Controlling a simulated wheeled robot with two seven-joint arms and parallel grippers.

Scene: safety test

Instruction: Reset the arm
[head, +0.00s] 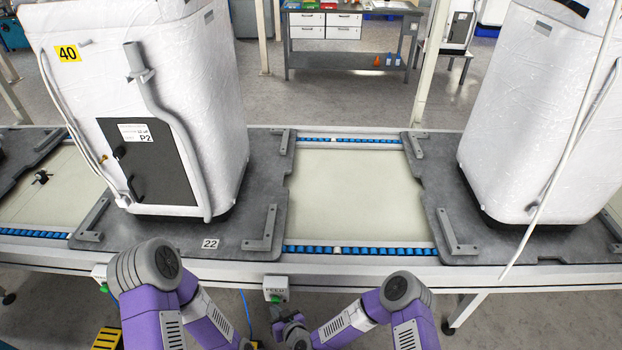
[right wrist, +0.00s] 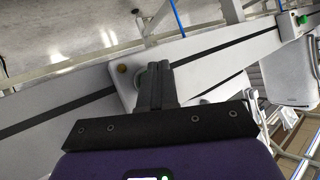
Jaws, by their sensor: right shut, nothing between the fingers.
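My right arm (head: 345,323) bends at the elbow and reaches down and left to the bottom edge of the head view. My right gripper (head: 284,322) is small there, just below a green-button box, in front of the conveyor. In the right wrist view its fingers (right wrist: 156,85) are together and hold nothing. My left arm (head: 165,300) comes in at lower left, folded at the elbow, its forearm running down and right out of the picture. My left gripper is out of view.
The conveyor (head: 350,258) crosses ahead, its front rail close to both arms. Two white wrapped units (head: 185,150) (head: 535,110) stand on grey pallets. A green-button box (head: 275,289) hangs from the rail. A thin white hose (head: 560,165) hangs down at right. A yellow step (head: 107,339) is at lower left.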

